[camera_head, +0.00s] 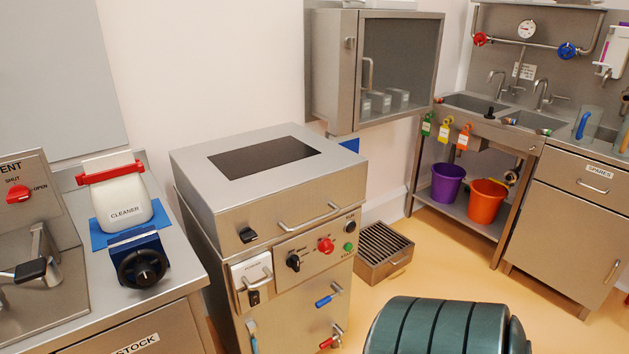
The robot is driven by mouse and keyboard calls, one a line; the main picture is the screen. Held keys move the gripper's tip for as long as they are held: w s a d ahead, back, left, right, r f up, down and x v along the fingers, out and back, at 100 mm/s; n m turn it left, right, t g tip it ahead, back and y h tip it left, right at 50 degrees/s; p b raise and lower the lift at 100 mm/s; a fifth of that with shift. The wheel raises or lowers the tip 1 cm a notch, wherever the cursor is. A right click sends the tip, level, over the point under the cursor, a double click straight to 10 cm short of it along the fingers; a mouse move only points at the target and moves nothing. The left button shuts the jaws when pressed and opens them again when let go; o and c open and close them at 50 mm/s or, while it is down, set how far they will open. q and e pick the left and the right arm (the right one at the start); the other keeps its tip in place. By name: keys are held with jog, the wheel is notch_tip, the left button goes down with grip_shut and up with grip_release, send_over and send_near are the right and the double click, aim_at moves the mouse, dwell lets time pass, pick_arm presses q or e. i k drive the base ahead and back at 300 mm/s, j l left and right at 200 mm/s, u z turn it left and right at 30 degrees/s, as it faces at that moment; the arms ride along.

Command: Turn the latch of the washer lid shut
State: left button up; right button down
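The washer (280,250) is a steel cabinet standing left of the middle. Its lid (200,172), with a dark window (264,156), looks lowered flat onto the body. A bar handle (309,216) crosses the lid's front. A small black piece that looks like the latch (248,235) sits at the left of the lid's front. It is too small to tell whether it is engaged. Neither of my grippers is in view, and nothing touches the lid or latch.
Black (293,262) and red (326,245) knobs sit below the lid. A counter (180,268) with a cleaner container (124,202) is close on the left. A floor grate (384,246) lies to the right. A green ribbed thing (432,326) fills the bottom foreground. A wall cabinet (330,70) hangs behind.

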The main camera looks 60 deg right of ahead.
aim_at(246, 235)
jog(key=z, duration=0.45)
jog(key=l+z, duration=0.1)
jog(key=z, duration=0.35)
jog(key=i+z, duration=0.1)
jog(key=z, duration=0.85)
